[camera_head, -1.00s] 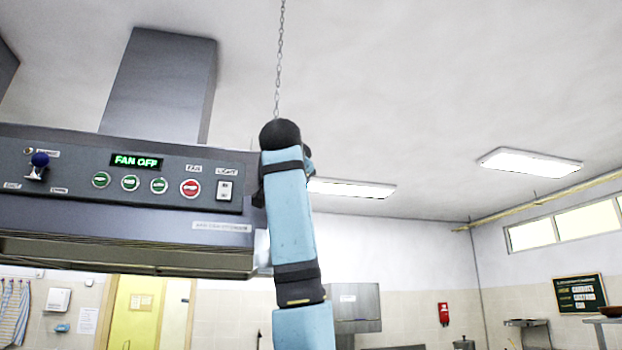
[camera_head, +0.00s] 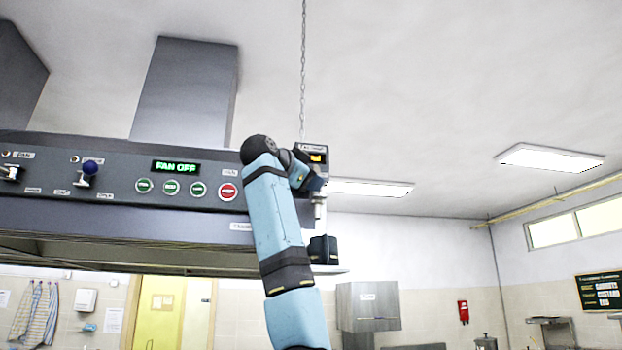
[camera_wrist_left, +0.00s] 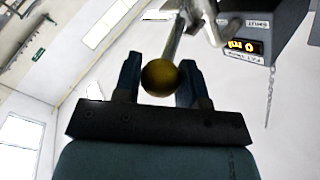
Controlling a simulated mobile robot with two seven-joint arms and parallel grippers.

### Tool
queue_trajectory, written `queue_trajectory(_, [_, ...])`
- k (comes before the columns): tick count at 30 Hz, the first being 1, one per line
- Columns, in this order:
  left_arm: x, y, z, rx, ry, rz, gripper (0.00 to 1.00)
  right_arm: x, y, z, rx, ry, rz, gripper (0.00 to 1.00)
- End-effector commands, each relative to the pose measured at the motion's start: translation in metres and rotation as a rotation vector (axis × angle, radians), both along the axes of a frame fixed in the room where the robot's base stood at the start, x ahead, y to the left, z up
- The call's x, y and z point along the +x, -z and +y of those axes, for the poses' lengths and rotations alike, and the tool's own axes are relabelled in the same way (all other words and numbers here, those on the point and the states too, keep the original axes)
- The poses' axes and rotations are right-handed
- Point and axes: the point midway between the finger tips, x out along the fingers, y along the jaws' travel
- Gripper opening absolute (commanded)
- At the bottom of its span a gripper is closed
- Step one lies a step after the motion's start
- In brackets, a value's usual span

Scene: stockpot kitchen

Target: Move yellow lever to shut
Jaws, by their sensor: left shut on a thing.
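The yellow lever shows in the left wrist view as a round yellow knob (camera_wrist_left: 161,78) on a pale rod (camera_wrist_left: 174,38) that runs up and away. My left gripper (camera_wrist_left: 160,84) has one dark finger on each side of the knob and is shut on it. In the head view my blue left arm reaches up to the right end of the hood; the knob cannot be made out there. A grey box with a small lit amber display (camera_head: 318,158) is just beyond my arm. It also shows close to the lever in the left wrist view (camera_wrist_left: 283,30).
The hood's control panel (camera_head: 120,180) carries a "FAN OFF" display, green and red buttons and small knobs, left of my arm. A chain (camera_head: 303,70) hangs from the ceiling above the box. Right of my arm the air is clear.

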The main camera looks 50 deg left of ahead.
Motion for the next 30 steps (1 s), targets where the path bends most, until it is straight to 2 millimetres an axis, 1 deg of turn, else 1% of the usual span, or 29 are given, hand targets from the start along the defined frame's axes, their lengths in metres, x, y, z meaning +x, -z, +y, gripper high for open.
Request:
queue_trajectory(9, [0.0,0.0,0.0,-0.001,0.002,-0.001,0.0,0.0,0.0,0.0,0.0,0.0,-0.001,0.62])
queue_trajectory(10, [0.0,0.0,0.0,-0.001,0.002,-0.001,0.42,0.0,-0.001,0.0,0.0,0.0,-0.001,0.62])
queue_trajectory(11, [0.0,0.0,0.0,-0.001,0.002,-0.001,0.49,0.0,-0.001,0.0,0.0,0.0,-0.001,0.62])
queue_trajectory(12, [0.0,0.0,0.0,-0.001,0.002,-0.001,0.58,0.0,-0.001,0.0,0.0,0.0,-0.001,0.62])
queue_trajectory(13, [0.0,0.0,0.0,-0.001,0.002,-0.001,0.63,0.0,-0.001,0.0,0.001,0.0,-0.002,0.62])
queue_trajectory(20, [0.0,0.0,0.0,0.0,0.001,-0.001,0.63,0.0,-0.002,0.001,0.001,-0.001,-0.003,0.62])
queue_trajectory(23, [-0.003,0.0,-0.001,-0.001,0.001,-0.002,0.63,0.0,0.0,0.001,0.002,-0.002,-0.003,0.62])
queue_trajectory(26, [-0.014,0.001,-0.003,0.0,0.001,-0.004,0.63,0.0,0.005,0.001,0.002,-0.002,-0.002,0.62])
queue_trajectory(30, [-0.042,0.003,-0.009,0.0,-0.001,-0.004,0.63,0.0,0.015,0.003,0.005,-0.005,0.001,0.62])
